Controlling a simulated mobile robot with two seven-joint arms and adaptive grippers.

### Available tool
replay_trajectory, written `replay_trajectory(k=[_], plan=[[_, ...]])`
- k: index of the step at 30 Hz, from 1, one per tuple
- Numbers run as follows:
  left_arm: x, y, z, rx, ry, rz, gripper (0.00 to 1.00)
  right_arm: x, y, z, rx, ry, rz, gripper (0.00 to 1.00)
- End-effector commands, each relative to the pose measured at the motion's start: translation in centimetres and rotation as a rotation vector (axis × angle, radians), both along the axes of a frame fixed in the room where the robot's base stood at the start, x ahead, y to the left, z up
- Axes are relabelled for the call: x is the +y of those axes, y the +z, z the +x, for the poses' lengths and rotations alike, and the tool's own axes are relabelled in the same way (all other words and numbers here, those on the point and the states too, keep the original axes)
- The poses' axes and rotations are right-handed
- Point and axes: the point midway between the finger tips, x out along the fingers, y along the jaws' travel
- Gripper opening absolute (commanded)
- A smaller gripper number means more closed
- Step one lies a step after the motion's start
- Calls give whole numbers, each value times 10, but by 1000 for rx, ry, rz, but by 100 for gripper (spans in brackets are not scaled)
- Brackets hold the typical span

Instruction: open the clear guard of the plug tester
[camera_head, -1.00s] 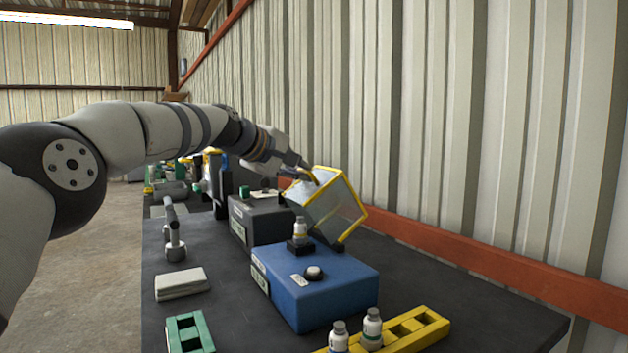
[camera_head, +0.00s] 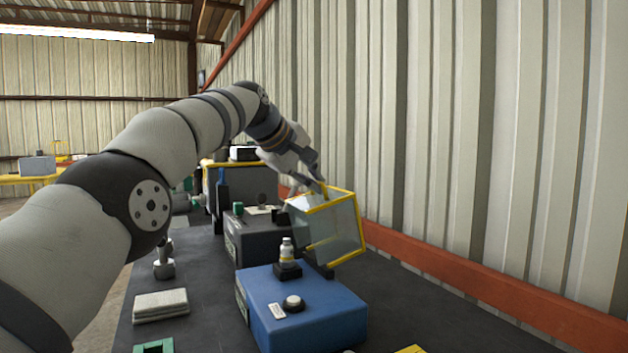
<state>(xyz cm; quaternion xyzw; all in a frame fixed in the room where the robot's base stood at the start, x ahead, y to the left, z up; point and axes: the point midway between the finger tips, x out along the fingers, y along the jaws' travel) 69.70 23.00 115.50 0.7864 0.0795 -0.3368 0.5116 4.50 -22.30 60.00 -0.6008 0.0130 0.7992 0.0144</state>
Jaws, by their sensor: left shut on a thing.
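The plug tester (camera_head: 315,315) is a blue box on the dark bench, with a round pale button on top. The arm partly hides the fingers' far side. My right gripper is not in view.
A dark grey box (camera_head: 258,240) stands behind the tester. A green piece (camera_head: 153,347) and a yellow piece show at the bottom edge. The ribbed wall with a red rail is close at right.

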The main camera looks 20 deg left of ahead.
Motion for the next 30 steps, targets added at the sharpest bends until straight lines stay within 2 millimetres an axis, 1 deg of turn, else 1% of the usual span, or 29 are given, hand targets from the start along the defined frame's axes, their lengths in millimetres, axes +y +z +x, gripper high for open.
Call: replay_trajectory(k=[1, 20, 21, 23, 30], plan=[[2, 8, 0, -17, 5, 1, 0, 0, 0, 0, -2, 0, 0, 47], [4, 11, -1, -24, 6, 2, 0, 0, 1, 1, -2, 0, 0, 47], [3, 11, -1, -24, 6, 2, 14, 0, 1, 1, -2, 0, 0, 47], [3, 10, -1, -22, 5, 0, 28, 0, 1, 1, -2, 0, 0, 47], [2, 6, -1, -12, 3, 0, 28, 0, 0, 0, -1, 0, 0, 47]])
